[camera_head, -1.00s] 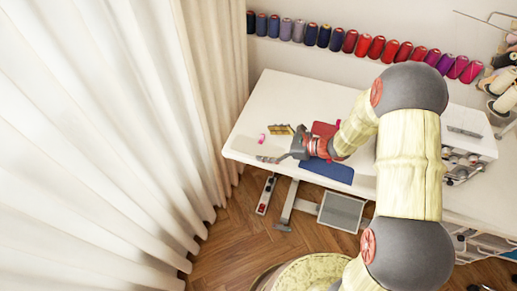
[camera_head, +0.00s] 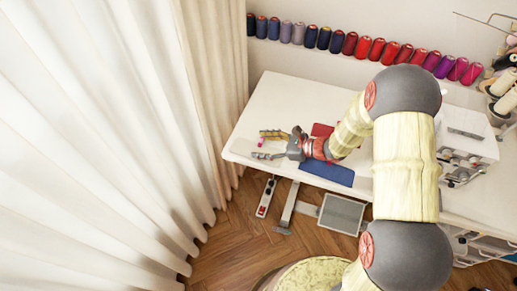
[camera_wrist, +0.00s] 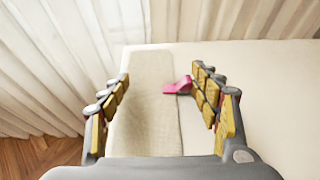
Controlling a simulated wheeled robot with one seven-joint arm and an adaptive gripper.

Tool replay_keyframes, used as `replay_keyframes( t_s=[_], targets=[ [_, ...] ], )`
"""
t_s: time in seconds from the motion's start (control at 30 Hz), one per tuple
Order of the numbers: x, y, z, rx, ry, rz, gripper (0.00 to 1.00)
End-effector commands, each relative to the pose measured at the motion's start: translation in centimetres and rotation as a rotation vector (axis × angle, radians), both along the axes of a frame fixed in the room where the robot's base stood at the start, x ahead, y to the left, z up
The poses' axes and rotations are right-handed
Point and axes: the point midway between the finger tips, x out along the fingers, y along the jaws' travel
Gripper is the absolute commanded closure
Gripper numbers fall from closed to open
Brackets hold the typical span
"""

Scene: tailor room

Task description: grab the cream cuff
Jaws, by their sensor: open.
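The cream cuff (camera_wrist: 148,105) is a flat, pale cloth strip lying on the white table in the wrist view. It runs lengthwise between the two fingers of my gripper (camera_wrist: 160,75), nearer the left finger. In the head view the cuff (camera_head: 243,147) is faint against the table, near its left end. My gripper (camera_head: 259,144) is there too, pointing left with its yellow-padded fingers spread. It is open and holds nothing. The cuff's near end is hidden behind the gripper's body in the wrist view.
A small pink object (camera_wrist: 180,86) lies at the cuff's right edge, near the right finger. A blue piece (camera_head: 327,172) and a red piece (camera_head: 321,130) lie on the table (camera_head: 280,95). White curtains (camera_head: 110,130) hang close at the left. Thread spools line the wall.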

Motion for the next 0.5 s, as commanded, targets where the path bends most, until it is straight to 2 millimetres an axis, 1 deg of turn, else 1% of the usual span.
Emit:
replay_keyframes(
  t_s=[0.07,0.5],
  targets=[
    [-0.04,0.01,-0.04,0.000,0.001,0.001,0.44],
    [-0.08,0.02,-0.08,0.000,0.002,0.001,0.69]
  ],
)
